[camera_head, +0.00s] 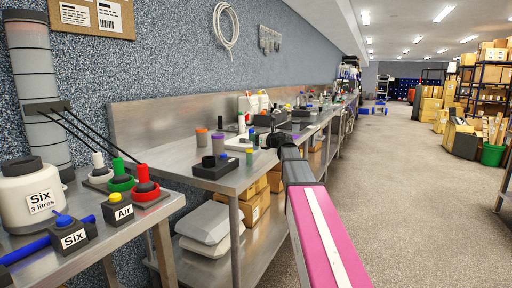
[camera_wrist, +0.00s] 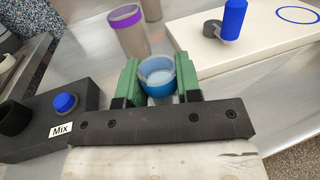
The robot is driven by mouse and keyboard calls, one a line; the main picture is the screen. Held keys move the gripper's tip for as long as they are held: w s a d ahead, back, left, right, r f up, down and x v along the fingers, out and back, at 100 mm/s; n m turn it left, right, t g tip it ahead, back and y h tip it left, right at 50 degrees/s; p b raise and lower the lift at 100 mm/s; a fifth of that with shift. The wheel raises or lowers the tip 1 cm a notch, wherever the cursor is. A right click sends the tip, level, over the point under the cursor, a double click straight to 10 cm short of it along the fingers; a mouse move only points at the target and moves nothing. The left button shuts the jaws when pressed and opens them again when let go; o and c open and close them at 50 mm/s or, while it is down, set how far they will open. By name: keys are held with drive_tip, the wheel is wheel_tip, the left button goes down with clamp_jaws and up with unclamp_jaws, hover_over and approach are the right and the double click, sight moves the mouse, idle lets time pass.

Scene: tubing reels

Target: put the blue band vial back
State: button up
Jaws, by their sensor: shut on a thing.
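In the wrist view, my gripper (camera_wrist: 158,74) has its green fingers shut on the blue band vial (camera_wrist: 158,90), one on each side. The vial is seen from above, open at the top, with something pale inside. Its lower part is hidden behind my gripper's dark plate. Whether it touches the surface below I cannot tell. A blue ring outline (camera_wrist: 298,14) is on a white board (camera_wrist: 260,48) at the upper right. In the head view, my pink arm reaches to the steel bench, and the vial is too small to make out.
A purple-rimmed cup (camera_wrist: 131,36) stands just beyond my gripper. A dark box marked Mix (camera_wrist: 40,125), with a blue button (camera_wrist: 65,103), is close at its left. A blue cylinder (camera_wrist: 232,19) with a dark grey part stands on the board. The steel bench (camera_head: 175,157) is crowded farther back.

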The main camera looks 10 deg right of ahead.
drive_tip(key=shift+d+f, duration=0.1)
drive_tip(key=shift+f, duration=1.95)
drive_tip(key=o, duration=1)
drive_tip(key=shift+f, duration=0.1)
